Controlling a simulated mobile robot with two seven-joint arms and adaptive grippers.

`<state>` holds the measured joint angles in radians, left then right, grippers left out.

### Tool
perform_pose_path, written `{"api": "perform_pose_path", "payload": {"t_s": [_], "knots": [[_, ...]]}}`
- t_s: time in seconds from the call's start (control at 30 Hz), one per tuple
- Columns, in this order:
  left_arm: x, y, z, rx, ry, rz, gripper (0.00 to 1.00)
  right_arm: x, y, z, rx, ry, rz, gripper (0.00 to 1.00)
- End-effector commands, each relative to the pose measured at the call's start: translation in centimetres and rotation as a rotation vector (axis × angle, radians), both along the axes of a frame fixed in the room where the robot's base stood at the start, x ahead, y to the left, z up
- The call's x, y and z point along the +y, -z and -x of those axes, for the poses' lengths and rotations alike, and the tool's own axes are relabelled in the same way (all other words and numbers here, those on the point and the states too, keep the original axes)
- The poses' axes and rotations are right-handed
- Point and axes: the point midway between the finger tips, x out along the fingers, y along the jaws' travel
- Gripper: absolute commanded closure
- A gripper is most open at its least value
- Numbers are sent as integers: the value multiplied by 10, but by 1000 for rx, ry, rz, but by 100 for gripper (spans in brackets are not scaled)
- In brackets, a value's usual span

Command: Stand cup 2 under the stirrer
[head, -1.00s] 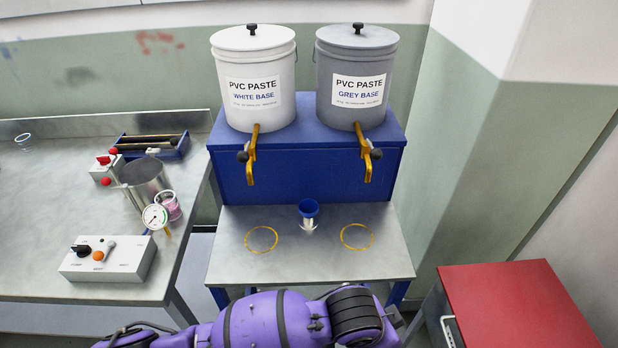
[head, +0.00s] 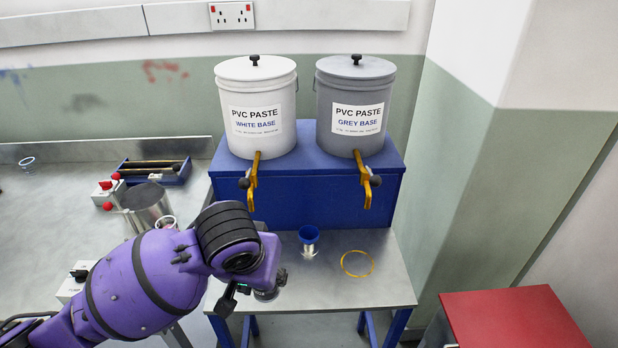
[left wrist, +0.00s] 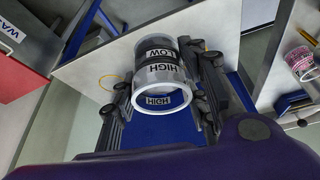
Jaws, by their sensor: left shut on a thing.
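My left gripper (left wrist: 161,88) is shut on a cup (left wrist: 164,76) with dark LOW and HIGH bands, seen in the left wrist view between the two fingers. I see no cup number on it. In the head view the left gripper (head: 248,290) is over the front left of the small metal table; my arm largely hides it and the cup. A cup with pink contents (head: 167,222) stands on the left bench, and a pink-marked cup shows in the left wrist view (left wrist: 301,62). I cannot tell which part is the stirrer. My right gripper is not in view.
White (head: 256,110) and grey (head: 354,110) paste pails with yellow taps stand behind. A metal pot (head: 147,203) is on the left bench. A red cabinet (head: 515,320) stands right.

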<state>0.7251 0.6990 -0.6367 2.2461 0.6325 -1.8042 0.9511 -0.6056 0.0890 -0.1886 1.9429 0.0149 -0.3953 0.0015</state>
Motion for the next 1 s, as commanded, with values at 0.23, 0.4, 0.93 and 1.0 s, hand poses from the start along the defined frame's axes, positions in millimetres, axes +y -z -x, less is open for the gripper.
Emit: {"api": "perform_pose_path", "payload": {"t_s": [0.23, 0.4, 0.93, 1.0], "knots": [[65, -71, -37, -3, -136, 1, 93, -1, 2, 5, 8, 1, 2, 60], [81, -87, -46, -1, -161, -1, 93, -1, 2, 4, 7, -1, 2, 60], [89, -70, -43, 8, -116, -3, 93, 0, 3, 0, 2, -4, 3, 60], [98, -49, -38, 13, -58, -6, 93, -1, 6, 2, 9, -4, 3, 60]]}}
